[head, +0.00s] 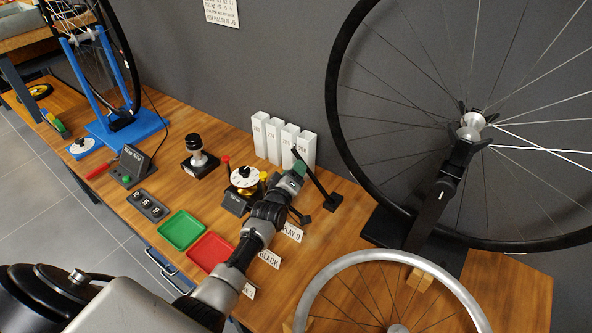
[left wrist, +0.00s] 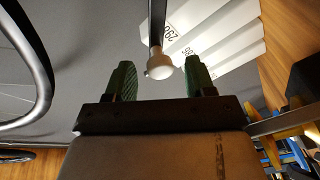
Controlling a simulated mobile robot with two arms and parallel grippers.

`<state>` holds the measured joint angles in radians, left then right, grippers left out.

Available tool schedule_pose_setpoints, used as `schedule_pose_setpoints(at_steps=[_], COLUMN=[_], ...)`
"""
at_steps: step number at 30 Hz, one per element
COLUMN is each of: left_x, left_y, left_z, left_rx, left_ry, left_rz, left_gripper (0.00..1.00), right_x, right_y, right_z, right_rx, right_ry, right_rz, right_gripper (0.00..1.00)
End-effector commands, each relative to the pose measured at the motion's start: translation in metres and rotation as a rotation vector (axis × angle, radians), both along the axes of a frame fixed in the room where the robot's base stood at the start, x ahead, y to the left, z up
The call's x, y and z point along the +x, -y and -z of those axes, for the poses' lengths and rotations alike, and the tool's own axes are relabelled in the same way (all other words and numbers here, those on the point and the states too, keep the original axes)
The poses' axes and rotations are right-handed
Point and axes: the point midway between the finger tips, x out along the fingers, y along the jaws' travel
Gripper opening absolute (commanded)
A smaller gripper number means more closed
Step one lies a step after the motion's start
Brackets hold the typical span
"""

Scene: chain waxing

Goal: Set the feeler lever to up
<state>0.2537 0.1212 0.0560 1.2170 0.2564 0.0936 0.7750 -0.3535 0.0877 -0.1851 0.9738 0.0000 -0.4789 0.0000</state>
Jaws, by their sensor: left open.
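The feeler lever (head: 319,184) is a thin black bar in the head view. It slants from a small dark foot on the bench up and left toward my left gripper. In the left wrist view a dark bar with a pale rounded knob (left wrist: 159,67) comes down from the top edge, and the knob appears between my green fingers. My left gripper (head: 300,167) is open around the knob, with a gap visible on both sides; it also shows in the left wrist view (left wrist: 158,82). I cannot tell whether a finger touches it. My right gripper is not in view.
White numbered boxes (head: 276,139) stand just behind the lever. A large wheel (head: 338,140) on a black stand is at right, and a silver rim (head: 340,268) is in front. A dial gauge (head: 243,178), green tray (head: 182,230) and red tray (head: 203,246) lie left of my arm.

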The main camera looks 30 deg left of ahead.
Motion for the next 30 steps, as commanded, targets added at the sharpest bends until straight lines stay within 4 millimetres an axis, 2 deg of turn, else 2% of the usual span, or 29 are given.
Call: schedule_pose_setpoints(at_steps=[3,6,15,25,30], left_x=[0.013,0.018,0.019,0.019,0.019], left_y=[-0.001,-0.002,-0.002,-0.002,-0.002], left_z=[0.001,0.000,0.000,0.000,0.000], left_rx=[0.001,0.001,0.000,0.000,0.001], left_ry=[0.001,0.000,-0.001,-0.001,-0.002], left_rz=[0.001,0.000,0.001,0.001,0.000], left_gripper=[0.54,0.54,0.53,0.02,0.00], right_x=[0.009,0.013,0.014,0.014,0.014], right_y=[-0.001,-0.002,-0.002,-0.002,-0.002], right_z=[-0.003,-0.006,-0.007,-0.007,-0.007], right_rx=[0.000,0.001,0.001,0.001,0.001], right_ry=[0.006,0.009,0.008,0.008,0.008], right_rz=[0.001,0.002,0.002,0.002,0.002], right_gripper=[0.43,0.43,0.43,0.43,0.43])
